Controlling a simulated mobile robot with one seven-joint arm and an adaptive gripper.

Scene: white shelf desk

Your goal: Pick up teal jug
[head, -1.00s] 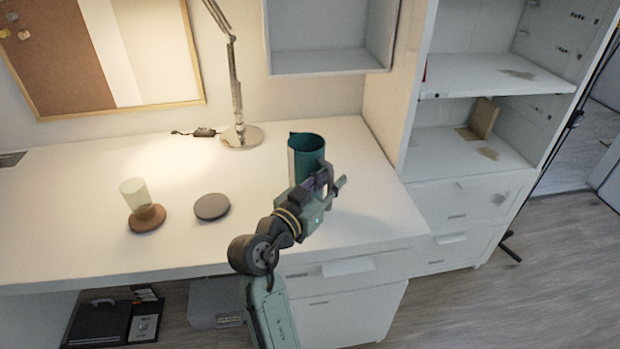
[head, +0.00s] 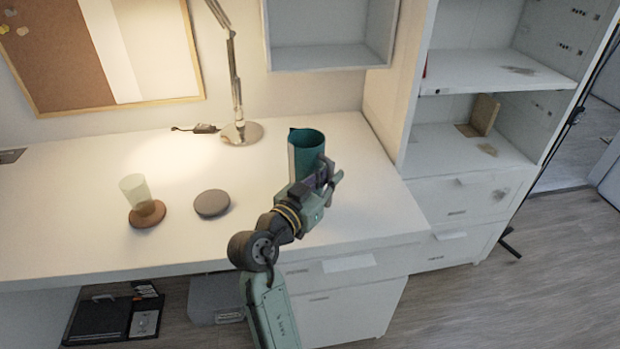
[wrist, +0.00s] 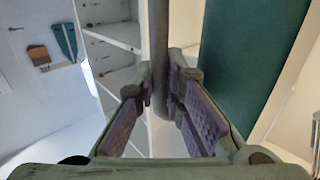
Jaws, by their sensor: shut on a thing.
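The teal jug (head: 304,150) is upright over the right part of the white desk, its open top showing and its lower part hidden behind my gripper. I cannot tell whether its base touches the desk. My gripper (head: 325,178) is at the jug's near right side. In the wrist view, the jug's teal wall (wrist: 250,65) fills the right side. A dark upright bar, seemingly the jug's handle (wrist: 160,40), stands between the purple-padded fingers of my gripper (wrist: 162,90), which are shut on it.
A pale green glass (head: 134,188) stands on a brown coaster (head: 148,216), with a grey coaster (head: 212,203) beside it. The lamp base (head: 241,133) is behind, left of the jug. A shelf unit (head: 460,150) rises at the right and a wall box (head: 330,45) hangs above.

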